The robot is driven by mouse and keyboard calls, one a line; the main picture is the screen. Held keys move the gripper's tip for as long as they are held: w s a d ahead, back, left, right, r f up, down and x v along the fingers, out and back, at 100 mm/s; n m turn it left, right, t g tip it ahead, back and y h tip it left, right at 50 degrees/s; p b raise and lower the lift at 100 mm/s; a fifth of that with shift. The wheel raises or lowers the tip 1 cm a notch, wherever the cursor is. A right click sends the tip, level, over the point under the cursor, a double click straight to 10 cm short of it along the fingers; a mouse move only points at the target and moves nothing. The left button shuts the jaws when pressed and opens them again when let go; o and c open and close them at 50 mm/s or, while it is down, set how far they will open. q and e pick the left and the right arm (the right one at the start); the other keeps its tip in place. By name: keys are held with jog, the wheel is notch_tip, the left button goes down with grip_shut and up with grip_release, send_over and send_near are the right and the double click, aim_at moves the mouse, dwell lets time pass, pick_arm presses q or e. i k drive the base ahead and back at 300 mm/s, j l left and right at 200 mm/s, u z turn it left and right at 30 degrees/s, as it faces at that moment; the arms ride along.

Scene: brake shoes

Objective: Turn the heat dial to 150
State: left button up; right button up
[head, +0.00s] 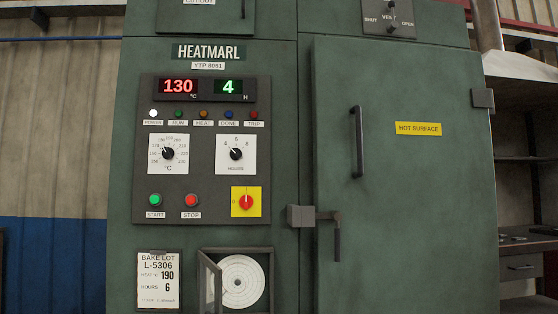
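The heat dial (168,153) is a black knob on a white scale plate marked °C, at the left of the oven's control panel (205,209) in the head view. Its pointer is tilted to the upper left; the exact mark is too small to read. The red temperature display (178,87) above it reads 130. A "bake lot" card (158,279) below the panel reads heat 190 and hours 6. Neither of my grippers shows in the head view.
The hours dial (236,154) sits right of the heat dial. Below are a green start button (155,200), a red stop button (191,200) and a red switch (246,202) on yellow. The shut oven door (412,220) has a handle (357,142) and latch (337,235).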

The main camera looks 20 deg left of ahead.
aim_at(169, 152)
jog(key=j+z, duration=0.25)
jog(key=j, duration=0.25)
jog(key=j+z, duration=0.25)
jog(key=j, duration=0.25)
jog(key=k+j+z, duration=0.1)
jog(key=j+z, duration=0.15)
jog(key=j, duration=0.2)
jog(key=k+j+z, duration=0.1)
jog(key=j+z, duration=0.15)
jog(key=j, duration=0.25)
jog(key=k+j+z, duration=0.25)
jog(key=j, duration=0.2)
jog(key=i, duration=0.1)
